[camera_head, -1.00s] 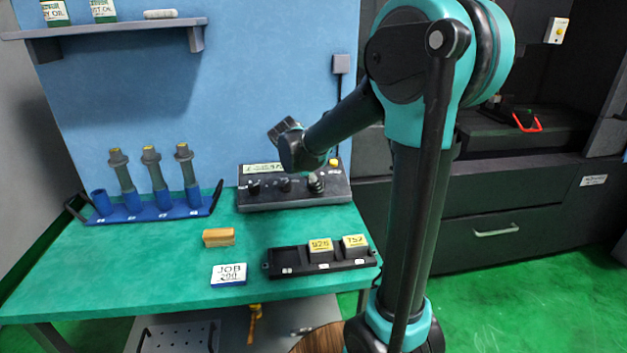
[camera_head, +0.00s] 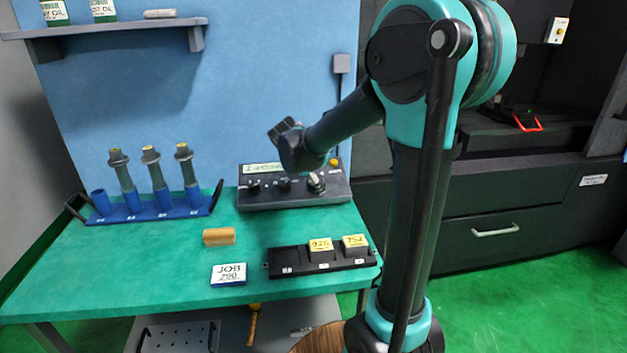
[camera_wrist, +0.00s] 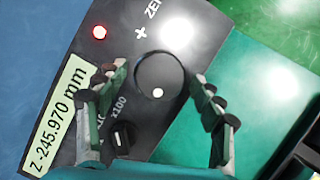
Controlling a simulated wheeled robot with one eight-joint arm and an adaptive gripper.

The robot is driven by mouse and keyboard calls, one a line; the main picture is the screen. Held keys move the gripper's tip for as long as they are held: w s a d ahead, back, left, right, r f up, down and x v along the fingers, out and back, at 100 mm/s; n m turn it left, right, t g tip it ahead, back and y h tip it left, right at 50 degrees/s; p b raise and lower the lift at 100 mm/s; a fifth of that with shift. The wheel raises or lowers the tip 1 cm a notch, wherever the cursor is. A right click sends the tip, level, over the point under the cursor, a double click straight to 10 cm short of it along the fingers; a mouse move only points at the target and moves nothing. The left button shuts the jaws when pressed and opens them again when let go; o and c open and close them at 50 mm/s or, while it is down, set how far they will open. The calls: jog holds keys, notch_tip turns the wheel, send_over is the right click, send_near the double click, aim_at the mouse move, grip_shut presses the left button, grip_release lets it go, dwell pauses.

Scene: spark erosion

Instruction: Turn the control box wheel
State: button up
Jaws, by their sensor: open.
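The control box (camera_head: 262,202) sits at the back of the green bench, with a lit display and dark knobs. In the wrist view, its wheel (camera_wrist: 150,72) is a dark round disc with a pale dot near its lower edge. My gripper (camera_wrist: 160,76) is open, with one finger on each side of the wheel. I cannot tell whether the fingers touch it. The display (camera_wrist: 60,118) reads Z-245.970 mm. In the head view, fingertips and wheel are too small to separate clearly at the box's right part.
A red light (camera_wrist: 99,32) and a smaller knob (camera_wrist: 122,136) flank the wheel. A blue rack (camera_head: 150,212) with several holders stands at left. A black tray (camera_head: 290,262), a wooden block (camera_head: 219,236) and a JOB card (camera_head: 229,274) lie in front.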

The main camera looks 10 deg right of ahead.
jog(key=v, duration=1.2)
